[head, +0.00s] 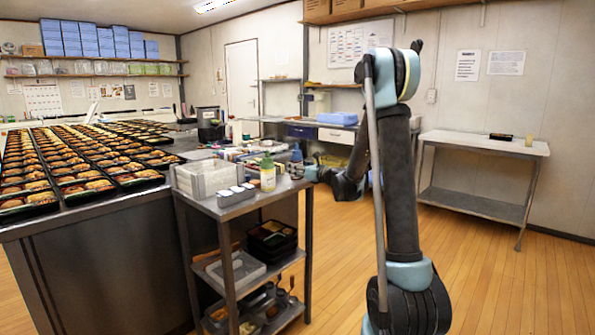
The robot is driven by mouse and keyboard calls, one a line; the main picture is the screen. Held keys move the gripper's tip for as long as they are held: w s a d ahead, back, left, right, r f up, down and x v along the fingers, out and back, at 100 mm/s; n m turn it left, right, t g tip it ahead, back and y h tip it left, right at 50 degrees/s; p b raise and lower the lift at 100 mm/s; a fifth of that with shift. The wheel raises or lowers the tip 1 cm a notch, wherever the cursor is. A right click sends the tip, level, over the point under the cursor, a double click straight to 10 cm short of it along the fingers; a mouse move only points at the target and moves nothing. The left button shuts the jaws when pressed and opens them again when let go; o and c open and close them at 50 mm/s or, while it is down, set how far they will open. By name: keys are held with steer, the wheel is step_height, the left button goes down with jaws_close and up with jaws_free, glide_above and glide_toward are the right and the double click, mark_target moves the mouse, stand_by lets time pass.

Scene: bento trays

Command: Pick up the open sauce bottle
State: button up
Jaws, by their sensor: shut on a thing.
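A pale bottle with a green top (267,174) stands upright on the top shelf of the metal cart, near its right end. I cannot tell from here whether it is open. A blue bottle (297,154) shows just behind and to its right. My gripper (298,172) is low at the cart's right edge, pointing left, to the right of the green-topped bottle and just below the blue one. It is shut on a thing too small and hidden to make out. I cannot tell whether it touches either bottle.
The metal cart (222,214) also carries a clear bin (205,178) and small grey containers (236,195). A long counter (95,270) at left holds many filled bento trays (84,187). A side table (470,141) stands at right. Wooden floor is free in front of it.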

mark_target(297, 145)
step_height(297, 145, up, 10)
steer(key=shift+f, duration=0.1)
stand_by(0.4)
steer(key=shift+o, duration=0.5)
